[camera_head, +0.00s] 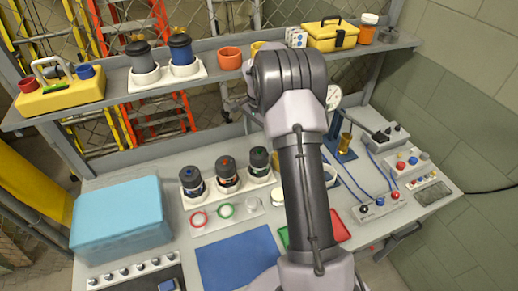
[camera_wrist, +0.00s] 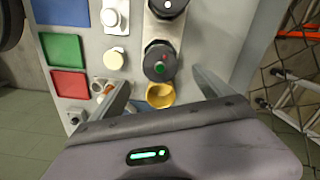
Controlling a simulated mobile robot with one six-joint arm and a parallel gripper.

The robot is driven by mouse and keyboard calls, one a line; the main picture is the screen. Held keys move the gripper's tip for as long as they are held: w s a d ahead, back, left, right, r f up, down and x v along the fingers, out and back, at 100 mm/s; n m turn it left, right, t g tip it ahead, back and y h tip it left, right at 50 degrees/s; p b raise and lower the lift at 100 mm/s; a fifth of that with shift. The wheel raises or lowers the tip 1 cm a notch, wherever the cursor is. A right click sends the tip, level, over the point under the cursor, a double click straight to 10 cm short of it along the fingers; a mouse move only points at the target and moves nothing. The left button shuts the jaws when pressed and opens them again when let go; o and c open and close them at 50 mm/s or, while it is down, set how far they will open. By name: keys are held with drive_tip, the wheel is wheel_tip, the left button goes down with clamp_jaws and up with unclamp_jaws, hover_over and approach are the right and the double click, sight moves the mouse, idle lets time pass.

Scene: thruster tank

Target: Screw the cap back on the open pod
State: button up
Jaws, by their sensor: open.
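Three pods with dark caps, marked blue (camera_head: 193,181), red (camera_head: 227,174) and green (camera_head: 260,161), stand in white holders on the bench. Beside the green-marked one, a yellow round opening, probably the open pod (camera_wrist: 160,95), shows in the wrist view; my arm mostly hides that spot in the head view. The green-marked pod also shows in the wrist view (camera_wrist: 160,62). My gripper (camera_wrist: 161,85) is open, with the yellow opening between its fingers in the picture; I cannot tell the height gap. I cannot tell which part is the loose cap; a pale disc (camera_wrist: 116,58) lies nearby.
A blue mat (camera_head: 238,258), green tray (camera_wrist: 62,48) and red tray (camera_wrist: 68,83) are on the bench. A blue case (camera_head: 118,218) fills the left; a shelf (camera_head: 215,77) runs behind.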

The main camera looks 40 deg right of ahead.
sight(259, 151)
wheel_tip(259, 151, down, 9)
drive_tip(key=shift+f+b, duration=0.1)
drive_tip(key=shift+b, duration=0.45)
drive_tip(key=shift+c, duration=0.4)
drive_tip(key=c, duration=1.3)
drive_tip(key=shift+o, duration=0.2)
